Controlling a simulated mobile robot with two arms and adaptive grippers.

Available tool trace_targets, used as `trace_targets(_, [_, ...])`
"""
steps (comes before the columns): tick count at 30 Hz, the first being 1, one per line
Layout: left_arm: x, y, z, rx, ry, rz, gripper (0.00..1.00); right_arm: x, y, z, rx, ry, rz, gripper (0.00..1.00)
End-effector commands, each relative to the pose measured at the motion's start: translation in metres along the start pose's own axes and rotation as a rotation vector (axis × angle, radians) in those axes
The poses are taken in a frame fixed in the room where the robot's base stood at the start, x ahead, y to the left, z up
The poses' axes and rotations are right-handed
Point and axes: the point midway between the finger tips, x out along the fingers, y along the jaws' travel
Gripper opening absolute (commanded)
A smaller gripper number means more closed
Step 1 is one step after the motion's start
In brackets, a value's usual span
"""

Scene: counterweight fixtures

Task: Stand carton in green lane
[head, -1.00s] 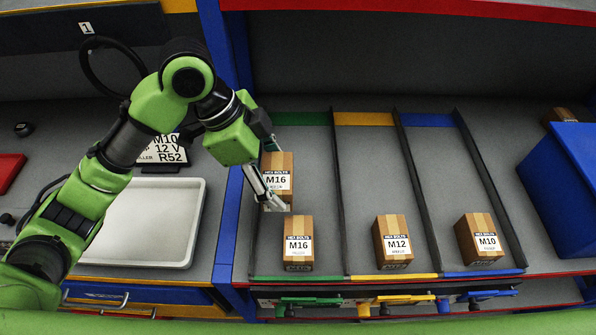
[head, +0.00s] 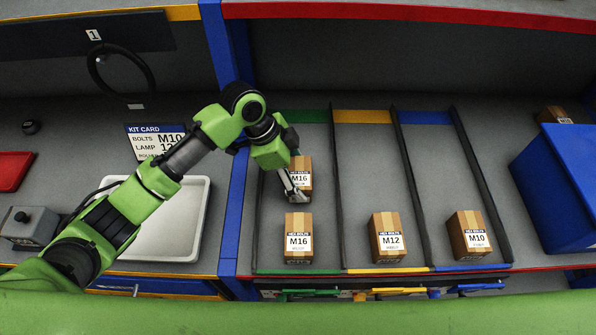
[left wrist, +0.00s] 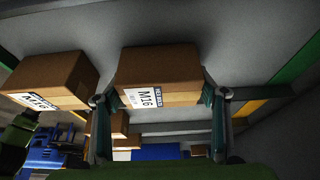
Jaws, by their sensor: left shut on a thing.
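A brown carton labelled M16 (head: 305,165) is in my left gripper (head: 293,186), over the green lane (head: 295,117), directly behind a second M16 carton (head: 298,240). The fingers are shut on its two sides and partly cover it in the head view. In the left wrist view the held carton (left wrist: 158,62) sits between the fingertips of my left gripper (left wrist: 157,98), with the other M16 carton (left wrist: 50,78) apart on the left. The held carton looks roughly upright; whether its base touches the lane floor I cannot tell. My right gripper is not in view.
An M12 carton (head: 387,239) stands in the yellow lane and an M10 carton (head: 468,237) in the blue lane. Dark dividers (head: 337,190) separate the lanes. A blue bin (head: 555,185) is at right; a white tray (head: 190,222) and kit card (head: 150,140) are at left.

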Motion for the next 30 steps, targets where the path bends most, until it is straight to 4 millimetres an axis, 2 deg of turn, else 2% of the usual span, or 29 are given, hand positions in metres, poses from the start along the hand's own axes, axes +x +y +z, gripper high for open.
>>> trace_targets(7, [0.002, 0.000, 0.000, 0.001, 0.003, -0.001, 0.28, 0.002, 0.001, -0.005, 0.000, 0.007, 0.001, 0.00])
trace_targets(8, [0.003, 0.000, 0.001, 0.000, 0.000, 0.001, 0.68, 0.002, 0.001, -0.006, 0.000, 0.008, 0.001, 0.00])
trace_targets(9, [0.003, 0.000, 0.001, 0.000, 0.000, 0.001, 0.78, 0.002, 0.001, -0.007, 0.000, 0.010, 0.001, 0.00])
trace_targets(10, [0.003, 0.000, 0.001, 0.000, 0.000, 0.001, 0.82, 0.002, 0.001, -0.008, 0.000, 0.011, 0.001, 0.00])
trace_targets(19, [0.002, 0.000, 0.001, 0.000, 0.000, 0.000, 0.82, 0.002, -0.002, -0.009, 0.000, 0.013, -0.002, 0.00])
trace_targets(23, [-0.004, -0.001, 0.000, 0.000, 0.002, -0.002, 0.82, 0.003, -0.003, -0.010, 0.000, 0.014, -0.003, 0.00])
trace_targets(26, [-0.017, -0.001, 0.000, 0.002, 0.002, -0.003, 0.82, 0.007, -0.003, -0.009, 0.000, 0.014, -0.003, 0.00])
trace_targets(30, [-0.047, -0.002, 0.000, 0.003, 0.002, -0.005, 0.82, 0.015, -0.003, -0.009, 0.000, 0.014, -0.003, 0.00])
